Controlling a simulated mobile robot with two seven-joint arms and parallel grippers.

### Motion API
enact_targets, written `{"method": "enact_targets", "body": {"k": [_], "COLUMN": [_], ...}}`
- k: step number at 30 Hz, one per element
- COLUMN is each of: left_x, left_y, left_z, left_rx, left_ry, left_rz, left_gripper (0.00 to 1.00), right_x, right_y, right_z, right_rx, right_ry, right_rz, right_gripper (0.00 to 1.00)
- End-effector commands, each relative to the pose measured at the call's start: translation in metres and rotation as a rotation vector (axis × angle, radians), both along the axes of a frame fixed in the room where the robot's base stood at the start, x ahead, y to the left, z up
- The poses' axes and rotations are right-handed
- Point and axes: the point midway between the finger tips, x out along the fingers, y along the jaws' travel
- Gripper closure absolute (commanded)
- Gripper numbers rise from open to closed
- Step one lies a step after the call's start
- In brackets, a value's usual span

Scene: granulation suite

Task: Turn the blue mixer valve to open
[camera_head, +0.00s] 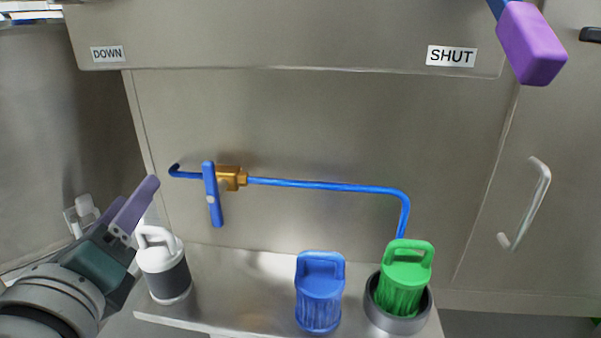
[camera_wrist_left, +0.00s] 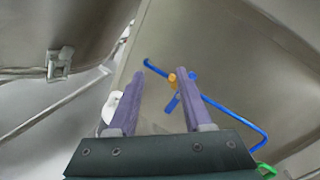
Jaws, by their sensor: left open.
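The blue valve handle (camera_head: 212,195) is a flat bar hanging nearly upright, across the blue pipe (camera_head: 320,185). It sits at a brass valve body (camera_head: 232,178) on the grey panel. My left gripper (camera_head: 142,198) is at the lower left of the head view, left of the handle and apart from it. In the left wrist view my left gripper (camera_wrist_left: 160,64) has its two purple fingers spread, with nothing between them. The handle (camera_wrist_left: 172,103) and brass body (camera_wrist_left: 172,78) show beyond the fingers, partly hidden by the right finger. My right gripper is not in view.
A white-and-grey canister (camera_head: 165,268), a blue canister (camera_head: 320,292) and a green canister (camera_head: 403,278) in a grey ring (camera_head: 388,322) stand on the metal shelf (camera_head: 235,290). A purple knob (camera_head: 532,44) hangs at upper right, by a SHUT label (camera_head: 451,56).

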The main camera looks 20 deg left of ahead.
Motion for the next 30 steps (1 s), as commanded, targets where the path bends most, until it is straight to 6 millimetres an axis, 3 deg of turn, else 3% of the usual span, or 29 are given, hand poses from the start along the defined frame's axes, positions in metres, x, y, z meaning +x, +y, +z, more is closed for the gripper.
{"method": "enact_targets", "body": {"k": [3,8,14,24,30], "left_x": [0.013,0.02,0.041,0.1,0.114], "left_y": [-0.024,-0.041,-0.037,-0.023,-0.02], "left_z": [-0.008,-0.019,-0.02,-0.021,-0.02], "left_rx": [0.303,0.504,0.528,0.524,0.524], "left_ry": [0.107,0.182,0.188,0.185,0.187], "left_rz": [-0.14,-0.234,-0.242,-0.241,-0.242], "left_gripper": [0.5,0.5,0.5,0.5,0.5], "right_x": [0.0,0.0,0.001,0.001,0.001], "right_y": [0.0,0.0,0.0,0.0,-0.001], "right_z": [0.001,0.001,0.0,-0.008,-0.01], "right_rx": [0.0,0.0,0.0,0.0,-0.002], "right_ry": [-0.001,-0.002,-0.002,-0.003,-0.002], "right_rz": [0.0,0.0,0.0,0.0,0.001], "right_gripper": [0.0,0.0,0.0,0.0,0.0]}}
